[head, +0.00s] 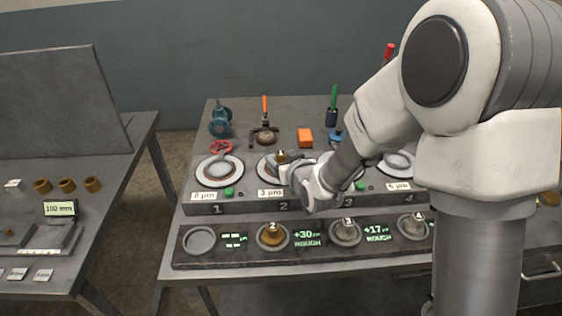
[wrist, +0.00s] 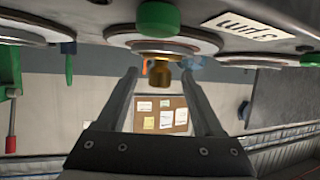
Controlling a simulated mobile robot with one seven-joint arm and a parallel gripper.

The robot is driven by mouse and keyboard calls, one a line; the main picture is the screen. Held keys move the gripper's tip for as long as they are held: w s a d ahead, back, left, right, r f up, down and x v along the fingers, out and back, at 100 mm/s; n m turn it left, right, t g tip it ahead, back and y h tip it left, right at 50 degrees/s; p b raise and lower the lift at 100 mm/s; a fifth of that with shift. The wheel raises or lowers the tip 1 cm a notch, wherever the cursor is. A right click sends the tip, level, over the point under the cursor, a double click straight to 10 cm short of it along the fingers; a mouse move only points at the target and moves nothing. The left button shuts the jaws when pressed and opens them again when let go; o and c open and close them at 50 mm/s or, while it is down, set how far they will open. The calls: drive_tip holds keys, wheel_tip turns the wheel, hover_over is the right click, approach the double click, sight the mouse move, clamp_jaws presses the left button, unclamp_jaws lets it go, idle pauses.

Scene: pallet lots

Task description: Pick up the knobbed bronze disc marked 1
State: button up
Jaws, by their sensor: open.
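A bronze knob (head: 281,157) shows on the second round plate (head: 262,169), the one labelled 3 µm, partly hidden by my gripper. The disc under it is mostly hidden, and I cannot read a number on it. In the wrist view, which is upside down, the bronze knob (wrist: 161,78) appears between the tips of my open gripper (wrist: 159,68), with a gap on each side. In the head view my gripper (head: 285,168) is at this plate, its fingers small and hard to make out.
The front rack has an empty ring (head: 200,240) at left, then knobbed discs marked 2 (head: 272,236), 3 (head: 345,231) and 4 (head: 412,226). Clamps, an orange block (head: 305,138) and upright tools stand behind the plates. A left table (head: 110,170) holds small bronze pieces.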

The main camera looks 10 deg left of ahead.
drive_tip(key=shift+x, duration=0.9)
clamp_jaws()
